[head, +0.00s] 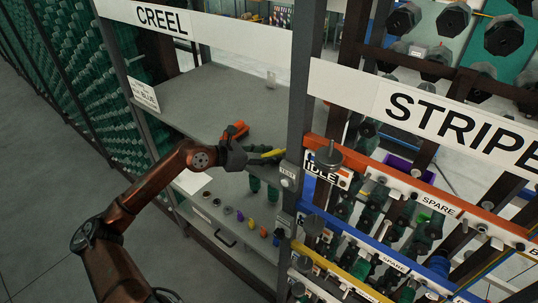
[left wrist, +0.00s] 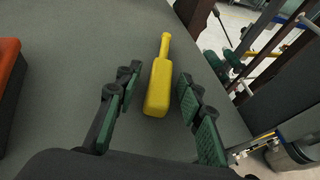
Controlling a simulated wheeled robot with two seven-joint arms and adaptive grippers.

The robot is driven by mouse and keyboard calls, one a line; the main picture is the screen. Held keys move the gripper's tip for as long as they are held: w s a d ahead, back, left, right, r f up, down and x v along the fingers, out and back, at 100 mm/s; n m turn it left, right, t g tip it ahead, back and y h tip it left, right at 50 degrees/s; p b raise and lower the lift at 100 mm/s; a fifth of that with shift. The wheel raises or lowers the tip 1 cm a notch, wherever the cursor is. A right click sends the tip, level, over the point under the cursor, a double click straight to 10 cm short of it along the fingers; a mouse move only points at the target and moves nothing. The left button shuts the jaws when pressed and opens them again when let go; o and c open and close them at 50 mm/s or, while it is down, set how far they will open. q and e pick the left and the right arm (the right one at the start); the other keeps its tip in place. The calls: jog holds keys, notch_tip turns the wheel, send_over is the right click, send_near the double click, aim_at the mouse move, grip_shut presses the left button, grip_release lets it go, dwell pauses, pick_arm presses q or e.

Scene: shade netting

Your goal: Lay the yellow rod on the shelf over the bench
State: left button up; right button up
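The yellow rod (left wrist: 158,88) is a smooth yellow piece with a thick body and a thin neck. In the left wrist view it lies over the grey surface of the shelf (left wrist: 75,40), neck pointing away. My left gripper (left wrist: 156,86) is open around it, with one green-padded finger on each side and gaps visible on both sides. In the head view the rod (head: 273,153) shows by the left gripper (head: 266,157) at the shelf's front right, beside a grey post. Whether the rod rests on the shelf is hard to tell. My right gripper is not in view.
An orange-red object (head: 236,130) sits on the shelf behind the gripper. The shelf (head: 210,95) is mostly clear behind it. Below, a bench (head: 222,222) holds several small coloured pieces. The grey post (head: 297,110) and the rack with coloured rails stand close on the right.

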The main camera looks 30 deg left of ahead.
pick_arm(q)
jog(key=b+v, duration=0.3)
jog(key=v, duration=0.9)
jog(key=shift+b, duration=0.3)
jog(key=shift+r, duration=0.1)
jog(key=shift+a, duration=0.15)
